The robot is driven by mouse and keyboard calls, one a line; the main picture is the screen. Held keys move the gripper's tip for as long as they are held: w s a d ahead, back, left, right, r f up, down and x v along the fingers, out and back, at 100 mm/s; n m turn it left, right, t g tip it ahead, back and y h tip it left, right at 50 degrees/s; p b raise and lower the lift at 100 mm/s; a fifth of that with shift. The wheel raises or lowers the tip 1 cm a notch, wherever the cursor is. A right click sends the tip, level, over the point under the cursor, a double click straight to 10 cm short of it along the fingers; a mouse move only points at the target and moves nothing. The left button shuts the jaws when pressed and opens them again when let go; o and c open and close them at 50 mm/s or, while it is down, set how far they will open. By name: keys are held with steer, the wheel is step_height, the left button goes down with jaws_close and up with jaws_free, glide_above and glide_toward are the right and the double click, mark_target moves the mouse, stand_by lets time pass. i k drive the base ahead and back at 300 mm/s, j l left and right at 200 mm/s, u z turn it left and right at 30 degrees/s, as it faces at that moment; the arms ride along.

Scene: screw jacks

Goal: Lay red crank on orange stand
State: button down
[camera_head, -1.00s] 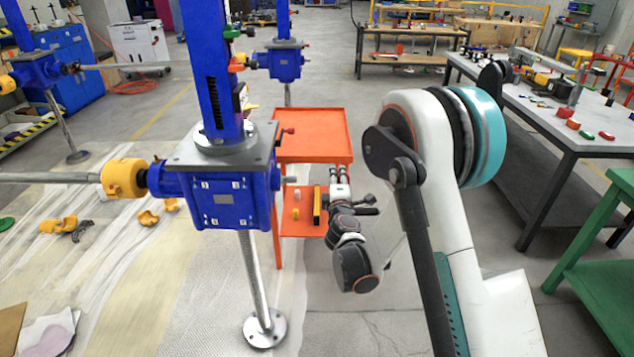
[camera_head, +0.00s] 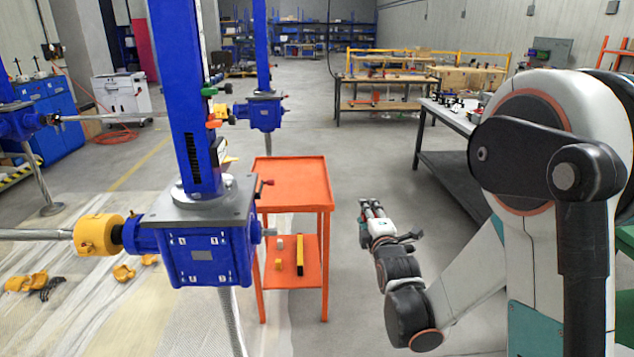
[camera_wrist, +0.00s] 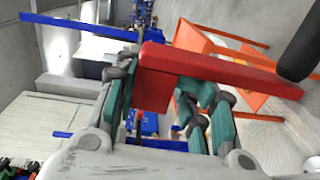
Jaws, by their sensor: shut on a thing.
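The orange stand (camera_head: 292,180) is in the middle of the head view, right of the large blue screw jack (camera_head: 192,247). Its top tray looks bare. My gripper (camera_head: 372,207) is right of the stand, apart from it. In the wrist view my gripper (camera_wrist: 165,105) is shut on the red crank (camera_wrist: 215,70), a long red bar with a thicker red block between the fingers. A black handle (camera_wrist: 302,50) is at the bar's right end. The stand (camera_wrist: 188,36) shows tilted behind the crank. In the head view the crank is too small to make out clearly.
The stand's lower shelf (camera_head: 310,285) carries a yellow-and-black block (camera_head: 300,256) and small pieces. A grey workbench (camera_head: 450,115) stands at the right and a wooden bench (camera_head: 390,80) behind.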

mark_target(288, 184)
steer(key=i+l+z, duration=0.25)
steer(key=i+z, duration=0.2)
steer(key=i, duration=0.2)
steer(key=i+z, duration=0.4)
steer(key=i, duration=0.25)
steer(key=i+l+u, duration=0.1)
steer(key=i, duration=0.45)
steer(key=i+l+u, duration=0.15)
steer(key=i, duration=0.4)
steer(key=i+l+u, duration=0.1)
steer(key=i, duration=0.5)
steer(key=i+u, duration=0.25)
steer(key=u, duration=0.2)
steer(key=i+l+u, duration=0.1)
steer(key=u, duration=0.35)
steer(key=i+l+u, duration=0.2)
steer(key=u, duration=0.25)
steer(key=i+l+u, duration=0.25)
steer(key=u, duration=0.2)
steer(key=i+l+u, duration=0.15)
steer(key=u, duration=0.25)
steer(key=i+l+u, duration=0.25)
steer(key=u, duration=0.15)
steer(key=i+l+u, duration=0.2)
steer(key=u, duration=0.2)
steer(key=i+l+u, duration=0.1)
steer(key=l+u, duration=0.3)
